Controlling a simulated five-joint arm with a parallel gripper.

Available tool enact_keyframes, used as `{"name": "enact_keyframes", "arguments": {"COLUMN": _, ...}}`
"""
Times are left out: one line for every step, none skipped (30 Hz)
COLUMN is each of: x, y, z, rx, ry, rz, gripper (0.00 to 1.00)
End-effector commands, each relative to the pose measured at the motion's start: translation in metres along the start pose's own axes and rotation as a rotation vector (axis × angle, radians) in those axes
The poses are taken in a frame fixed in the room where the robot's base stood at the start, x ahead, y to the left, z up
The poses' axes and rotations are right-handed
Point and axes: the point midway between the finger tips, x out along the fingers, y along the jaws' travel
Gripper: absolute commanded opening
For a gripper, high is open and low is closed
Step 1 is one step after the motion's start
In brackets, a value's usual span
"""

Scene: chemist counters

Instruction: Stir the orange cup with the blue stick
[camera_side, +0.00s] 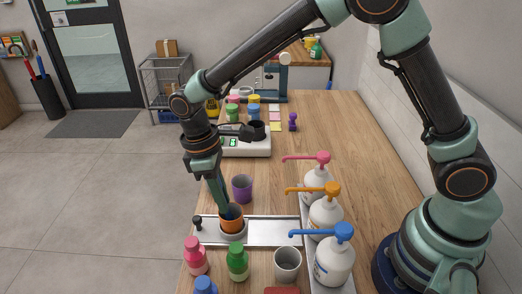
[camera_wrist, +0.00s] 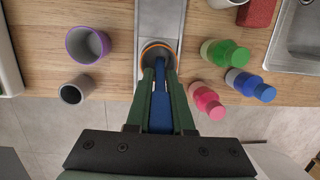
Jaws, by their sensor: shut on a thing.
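The orange cup (camera_side: 232,219) stands upright on a light ring or base (camera_side: 233,236) on the metal strip at the front of the counter. Its orange rim (camera_wrist: 157,44) also shows in the wrist view. My gripper (camera_side: 222,207) points down over the cup. In the wrist view its green fingers are shut on the blue stick (camera_wrist: 161,105), which runs between them toward the cup's mouth. The stick's lower end reaches into the cup opening.
A purple cup (camera_side: 242,188) stands behind the orange cup. Pink (camera_side: 195,257) and green (camera_side: 237,262) bottles stand in front, with a grey cup (camera_side: 287,265) to the right. Pump bottles (camera_side: 326,213) line the right side. A scale (camera_side: 250,147) stands farther back.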

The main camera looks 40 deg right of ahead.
Motion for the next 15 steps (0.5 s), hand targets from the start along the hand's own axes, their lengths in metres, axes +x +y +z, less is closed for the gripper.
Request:
{"name": "enact_keyframes", "arguments": {"x": -0.004, "y": 0.000, "z": 0.000, "rx": 0.000, "ry": 0.002, "rz": 0.001, "gripper": 0.00}}
{"name": "enact_keyframes", "arguments": {"x": -0.006, "y": 0.000, "z": 0.000, "rx": 0.000, "ry": 0.001, "rz": 0.000, "gripper": 0.00}}
{"name": "enact_keyframes", "arguments": {"x": -0.009, "y": 0.000, "z": 0.000, "rx": 0.000, "ry": 0.001, "rz": 0.000, "gripper": 0.00}}
{"name": "enact_keyframes", "arguments": {"x": -0.011, "y": 0.000, "z": 0.000, "rx": 0.000, "ry": 0.001, "rz": 0.000, "gripper": 0.00}}
{"name": "enact_keyframes", "arguments": {"x": -0.013, "y": 0.000, "z": 0.000, "rx": 0.000, "ry": 0.002, "rz": 0.001, "gripper": 0.00}}
{"name": "enact_keyframes", "arguments": {"x": -0.017, "y": 0.000, "z": 0.000, "rx": 0.000, "ry": 0.002, "rz": 0.001, "gripper": 0.00}}
{"name": "enact_keyframes", "arguments": {"x": -0.019, "y": 0.000, "z": 0.000, "rx": 0.000, "ry": 0.001, "rz": 0.000, "gripper": 0.00}}
{"name": "enact_keyframes", "arguments": {"x": -0.021, "y": 0.000, "z": 0.000, "rx": 0.000, "ry": 0.002, "rz": 0.000, "gripper": 0.00}}
{"name": "enact_keyframes", "arguments": {"x": -0.024, "y": 0.000, "z": 0.000, "rx": 0.000, "ry": 0.002, "rz": 0.001, "gripper": 0.00}}
{"name": "enact_keyframes", "arguments": {"x": -0.026, "y": 0.000, "z": 0.000, "rx": 0.000, "ry": 0.002, "rz": 0.001, "gripper": 0.00}}
{"name": "enact_keyframes", "arguments": {"x": -0.028, "y": 0.000, "z": 0.000, "rx": 0.000, "ry": 0.001, "rz": 0.000, "gripper": 0.00}}
{"name": "enact_keyframes", "arguments": {"x": -0.031, "y": 0.000, "z": 0.000, "rx": 0.000, "ry": 0.001, "rz": 0.000, "gripper": 0.00}}
{"name": "enact_keyframes", "arguments": {"x": -0.033, "y": 0.000, "z": 0.000, "rx": 0.000, "ry": 0.001, "rz": 0.000, "gripper": 0.00}}
{"name": "enact_keyframes", "arguments": {"x": -0.035, "y": 0.000, "z": 0.000, "rx": 0.000, "ry": 0.002, "rz": 0.001, "gripper": 0.00}}
{"name": "enact_keyframes", "arguments": {"x": -0.038, "y": 0.000, "z": 0.000, "rx": 0.000, "ry": 0.001, "rz": 0.000, "gripper": 0.00}}
